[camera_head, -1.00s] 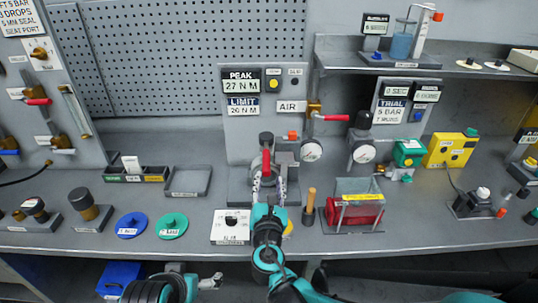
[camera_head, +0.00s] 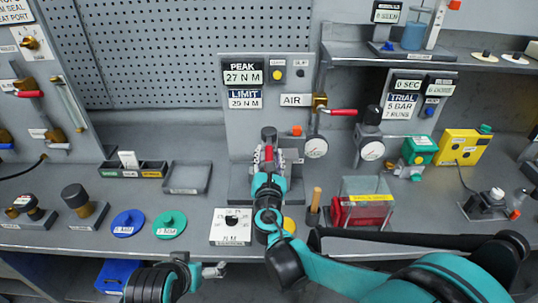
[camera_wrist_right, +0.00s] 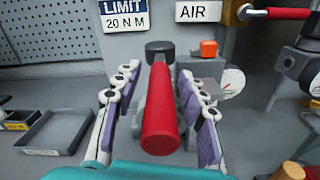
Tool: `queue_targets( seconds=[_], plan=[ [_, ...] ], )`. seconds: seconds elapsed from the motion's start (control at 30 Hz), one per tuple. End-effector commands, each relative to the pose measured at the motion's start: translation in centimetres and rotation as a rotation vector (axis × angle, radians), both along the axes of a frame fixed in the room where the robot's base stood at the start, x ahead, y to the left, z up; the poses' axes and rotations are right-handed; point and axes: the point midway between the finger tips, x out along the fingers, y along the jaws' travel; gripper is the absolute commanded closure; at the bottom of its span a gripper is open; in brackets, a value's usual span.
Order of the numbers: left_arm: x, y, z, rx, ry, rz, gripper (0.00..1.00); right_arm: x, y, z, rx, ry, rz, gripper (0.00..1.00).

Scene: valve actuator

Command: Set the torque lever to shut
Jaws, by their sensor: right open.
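The torque lever, a red grip (camera_wrist_right: 160,115) on a dark pivot head (camera_wrist_right: 160,47), stands in front of the grey panel with the PEAK and LIMIT displays. In the head view the lever (camera_head: 268,153) is partly hidden by my right gripper (camera_head: 272,160). In the right wrist view my right gripper (camera_wrist_right: 160,105) is open, one finger on each side of the red grip, with visible gaps to it. My left gripper (camera_head: 213,271) is low at the bench's front edge, away from the lever; whether its fingers are open is unclear.
An AIR valve with a red handle (camera_head: 342,112) and a gauge (camera_head: 316,148) stand right of the lever. A white-labelled block (camera_head: 231,225), a wooden-handled tool (camera_head: 316,198) and a red box (camera_head: 368,210) are near the arm. An empty grey tray (camera_head: 187,178) lies to the left.

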Motion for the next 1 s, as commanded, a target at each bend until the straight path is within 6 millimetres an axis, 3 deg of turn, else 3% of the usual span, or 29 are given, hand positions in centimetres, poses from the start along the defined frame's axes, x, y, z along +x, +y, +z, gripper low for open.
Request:
queue_targets(
  seconds=[0.17, 0.43, 0.6, 1.0],
  plan=[
    [0.0, 0.0, -0.4, 0.0, 0.0, 0.0, 0.0, 1.4, 0.0, 0.0, 0.0, 0.0, -0.001, 0.59],
    [0.0, 0.0, -0.3, 0.0, 0.0, 0.0, 0.0, 1.5, 0.0, 0.0, 0.0, 0.0, 0.0, 0.59],
    [0.0, 0.0, -0.3, 0.0, 0.0, 0.0, 0.0, 1.5, 0.0, 0.0, 0.0, 0.0, 0.0, 1.0],
    [0.0, 0.0, -0.4, 0.0, 0.0, 0.0, 0.0, 1.5, 0.6, 0.0, 0.0, 0.0, -0.016, 1.0]
  ],
)
